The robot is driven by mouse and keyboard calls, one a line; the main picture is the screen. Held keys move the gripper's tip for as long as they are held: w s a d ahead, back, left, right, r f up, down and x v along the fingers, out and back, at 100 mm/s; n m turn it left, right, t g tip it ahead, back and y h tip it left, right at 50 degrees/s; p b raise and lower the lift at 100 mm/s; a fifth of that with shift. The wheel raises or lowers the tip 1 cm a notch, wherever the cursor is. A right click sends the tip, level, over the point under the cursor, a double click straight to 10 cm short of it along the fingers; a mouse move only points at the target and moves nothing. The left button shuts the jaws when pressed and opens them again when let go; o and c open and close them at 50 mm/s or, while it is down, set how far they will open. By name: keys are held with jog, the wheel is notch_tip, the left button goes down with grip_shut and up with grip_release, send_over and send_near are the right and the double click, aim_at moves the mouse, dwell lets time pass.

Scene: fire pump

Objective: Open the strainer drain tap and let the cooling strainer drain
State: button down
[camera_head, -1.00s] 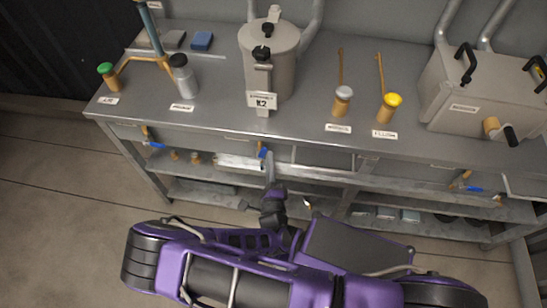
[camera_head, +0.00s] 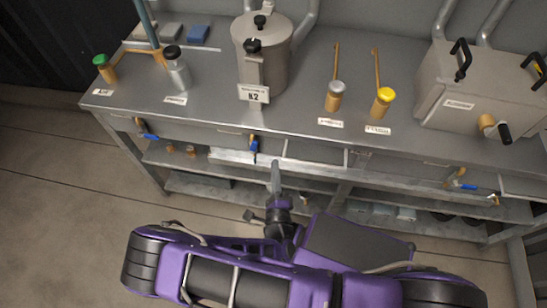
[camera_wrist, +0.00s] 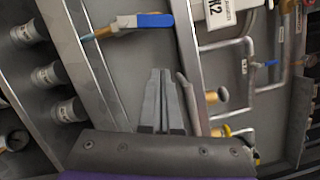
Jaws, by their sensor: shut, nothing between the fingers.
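A grey lidded vessel (camera_head: 262,50) with a K2 label (camera_head: 254,94) stands on the bench; the label's smaller line is too small to read. Below it, at the bench's front edge, is a brass tap with a blue lever (camera_head: 253,147). The lever points down in the head view. In the wrist view this blue lever (camera_wrist: 154,20) lies roughly in line with the brass body. No flow of water can be made out. My gripper (camera_head: 276,165) is shut and empty, just right of the lever and apart from it. Its closed fingers (camera_wrist: 161,74) also show in the wrist view.
Other blue-lever taps sit at left (camera_head: 148,136) and right (camera_head: 463,185), levers roughly sideways. A grey box (camera_head: 470,100) with black handles and several coloured-cap fittings stand on the bench (camera_head: 215,130). A lower shelf (camera_head: 205,186) lies below. Open floor is in front at left.

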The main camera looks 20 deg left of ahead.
jog(key=v, duration=0.6)
jog(key=shift+s, duration=0.25)
jog(key=shift+r, duration=0.1)
